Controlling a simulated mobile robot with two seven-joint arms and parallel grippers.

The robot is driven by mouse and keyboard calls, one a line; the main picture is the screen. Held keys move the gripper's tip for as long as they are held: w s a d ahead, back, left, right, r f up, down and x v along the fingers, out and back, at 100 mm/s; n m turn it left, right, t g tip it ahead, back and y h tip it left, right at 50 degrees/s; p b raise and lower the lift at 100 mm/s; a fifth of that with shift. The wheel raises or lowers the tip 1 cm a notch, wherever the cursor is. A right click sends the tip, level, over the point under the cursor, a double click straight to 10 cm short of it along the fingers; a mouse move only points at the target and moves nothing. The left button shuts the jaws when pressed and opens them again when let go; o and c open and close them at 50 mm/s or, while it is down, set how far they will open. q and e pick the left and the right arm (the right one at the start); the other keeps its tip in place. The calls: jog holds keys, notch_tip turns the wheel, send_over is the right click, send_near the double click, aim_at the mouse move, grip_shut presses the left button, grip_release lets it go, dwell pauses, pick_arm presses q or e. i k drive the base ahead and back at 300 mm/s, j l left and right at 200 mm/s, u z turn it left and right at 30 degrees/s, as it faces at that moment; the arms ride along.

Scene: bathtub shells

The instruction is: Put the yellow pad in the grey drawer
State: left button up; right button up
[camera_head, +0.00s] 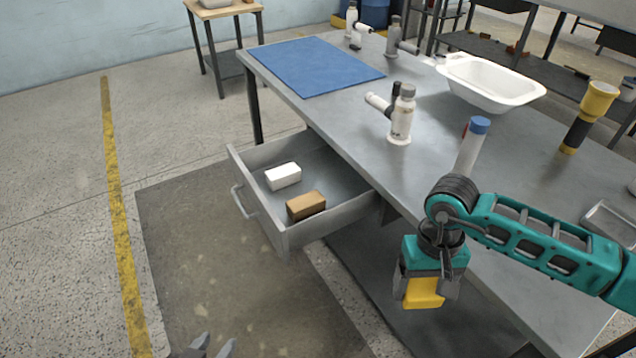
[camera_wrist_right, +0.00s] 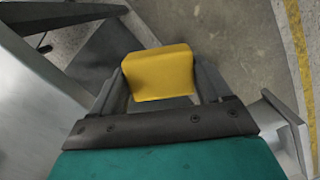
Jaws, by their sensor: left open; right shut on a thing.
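The yellow pad (camera_head: 424,293) is held between the fingers of my right gripper (camera_head: 428,290), in front of the table's near edge. In the right wrist view the pad (camera_wrist_right: 159,73) sits between both fingers, with floor behind it. The grey drawer (camera_head: 262,236) is pulled out from the table. A white block (camera_head: 283,175) and a brown block (camera_head: 306,205) lie inside it, and bare drawer floor shows beside them. My right gripper is to the right of the drawer, apart from it. My left gripper (camera_head: 212,349) shows only its fingertips at the bottom edge, open and empty.
The grey table (camera_head: 350,120) carries a blue mat (camera_head: 313,66), a white basin (camera_head: 490,82), white bottle-like items (camera_head: 401,115), a blue-capped tube (camera_head: 471,147) and a yellow-black flashlight (camera_head: 589,117). Floor left of the drawer is clear.

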aim_at(313, 188)
jog(key=i+j+z, duration=0.25)
jog(key=i+j, duration=0.2)
jog(key=j, duration=0.15)
jog(key=i+j+z, duration=0.1)
jog(key=j, duration=0.2)
jog(key=i+j+z, duration=0.25)
jog(key=i+j, duration=0.15)
jog(key=j, duration=0.35)
jog(key=i+j+z, duration=0.15)
jog(key=j, duration=0.2)
jog(key=i+j+z, duration=0.1)
jog(key=j, duration=0.3)
jog(key=i+j+z, duration=0.1)
jog(key=j, duration=0.3)
jog(key=i, duration=0.05)
